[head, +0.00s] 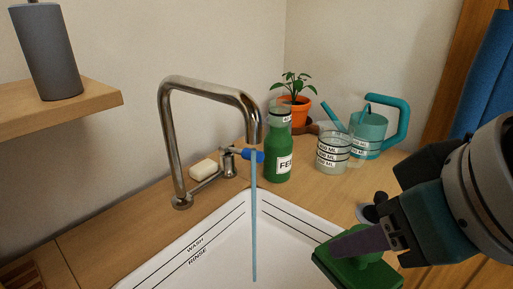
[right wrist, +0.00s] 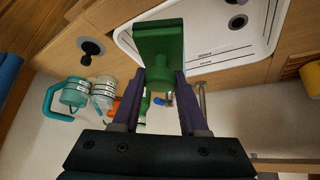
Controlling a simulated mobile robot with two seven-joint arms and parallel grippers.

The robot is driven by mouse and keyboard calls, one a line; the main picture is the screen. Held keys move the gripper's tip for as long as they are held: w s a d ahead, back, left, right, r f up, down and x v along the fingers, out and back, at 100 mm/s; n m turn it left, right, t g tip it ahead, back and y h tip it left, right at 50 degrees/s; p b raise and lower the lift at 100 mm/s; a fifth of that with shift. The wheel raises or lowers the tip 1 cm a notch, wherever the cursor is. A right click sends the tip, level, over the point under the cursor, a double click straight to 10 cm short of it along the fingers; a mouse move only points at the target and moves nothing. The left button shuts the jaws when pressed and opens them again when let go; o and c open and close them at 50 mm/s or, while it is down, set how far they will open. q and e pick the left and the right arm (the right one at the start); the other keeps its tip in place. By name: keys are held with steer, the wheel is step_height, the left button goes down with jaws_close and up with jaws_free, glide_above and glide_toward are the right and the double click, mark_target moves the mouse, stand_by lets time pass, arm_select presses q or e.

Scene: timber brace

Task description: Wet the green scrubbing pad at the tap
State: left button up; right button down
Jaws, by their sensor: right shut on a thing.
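The green scrubbing pad (head: 345,271) is at the lower right of the head view, over the right part of the sink. It also shows in the right wrist view (right wrist: 158,38). My right gripper (head: 352,246) is shut on the pad's knob-like grip, with one purple finger on each side in the wrist view. The chrome tap (head: 212,91) arches over the white sink (head: 222,251). A thin blue stream of water (head: 254,215) falls from its spout into the sink. The pad is to the right of the stream, apart from it. My left gripper is not in view.
A green bottle (head: 278,158), a measuring cup (head: 333,153), a teal watering can (head: 368,134) and a potted plant (head: 293,105) stand behind the sink. A soap bar (head: 203,169) lies by the tap. A wooden shelf (head: 70,110) holds a grey cylinder at left.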

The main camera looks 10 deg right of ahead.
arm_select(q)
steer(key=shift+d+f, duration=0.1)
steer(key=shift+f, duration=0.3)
arm_select(e)
steer(key=shift+w+a+f, duration=0.2)
steer(key=shift+w, duration=0.25)
arm_select(q)
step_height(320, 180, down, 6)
steer(key=b, duration=0.6)
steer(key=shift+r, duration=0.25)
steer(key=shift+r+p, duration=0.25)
steer(key=shift+p, duration=0.05)
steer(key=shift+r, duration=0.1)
arm_select(e)
steer(key=w+a+f, duration=0.2)
steer(key=w+a, duration=0.4)
steer(key=w, duration=0.4)
steer(key=shift+w+a, duration=0.2)
steer(key=shift+a, duration=0.1)
steer(key=shift+f, duration=0.1)
arm_select(q)
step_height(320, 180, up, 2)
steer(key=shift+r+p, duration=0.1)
steer(key=shift+p, duration=1.1)
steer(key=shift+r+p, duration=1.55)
arm_select(e)
steer(key=s+d, duration=0.4)
steer(key=s, duration=0.2)
steer(key=shift+s+d, duration=0.15)
steer(key=shift+s, duration=0.25)
